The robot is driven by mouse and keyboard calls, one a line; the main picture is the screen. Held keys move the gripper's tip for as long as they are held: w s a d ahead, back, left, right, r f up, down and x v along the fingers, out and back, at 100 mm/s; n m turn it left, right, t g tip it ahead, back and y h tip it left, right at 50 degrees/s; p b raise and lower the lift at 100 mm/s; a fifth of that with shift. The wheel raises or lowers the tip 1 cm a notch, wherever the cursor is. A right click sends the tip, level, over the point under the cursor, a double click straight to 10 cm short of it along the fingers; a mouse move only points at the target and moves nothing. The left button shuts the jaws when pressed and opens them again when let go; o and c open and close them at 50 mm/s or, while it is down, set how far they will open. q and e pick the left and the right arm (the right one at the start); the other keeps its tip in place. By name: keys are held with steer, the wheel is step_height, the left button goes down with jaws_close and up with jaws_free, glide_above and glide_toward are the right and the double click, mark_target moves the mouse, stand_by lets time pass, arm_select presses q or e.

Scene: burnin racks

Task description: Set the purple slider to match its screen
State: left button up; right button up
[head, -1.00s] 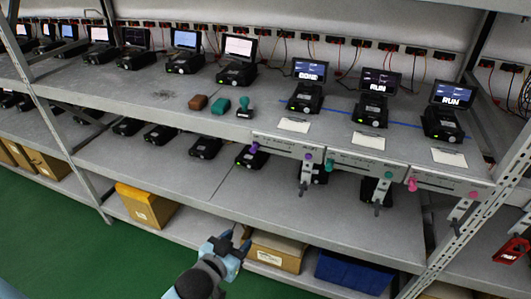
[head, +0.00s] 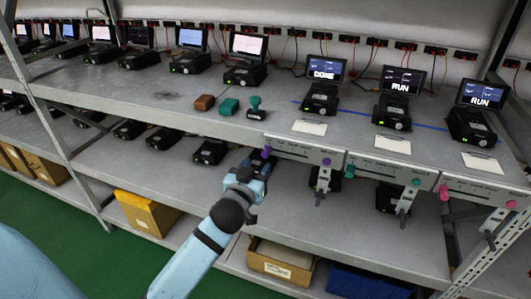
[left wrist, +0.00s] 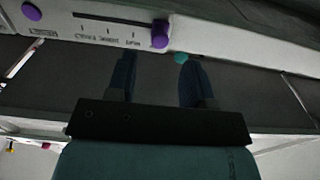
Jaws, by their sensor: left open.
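The purple slider knob (head: 326,161) is at the right end of the first panel (head: 295,154) on the shelf's front edge; it also shows in the left wrist view (left wrist: 160,36), at the right end of its slot. A purple round marker (head: 267,153) is at the panel's left end. The screen (head: 324,70) above this panel reads DONE. My left gripper (head: 257,166) is just below the panel's left part, open and empty. In the left wrist view its fingers (left wrist: 157,82) point up, below and apart from the knob. My right gripper does not show.
A teal marker (head: 350,171) is close right of the purple knob. More panels, with a teal knob (head: 416,182) and pink knob (head: 511,204), continue right; their screens read RUN. Metal brackets hang below the panels.

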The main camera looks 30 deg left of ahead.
mark_target(264, 156)
arm_select(q)
steer(key=x, duration=0.6)
steer(key=shift+w, duration=0.3)
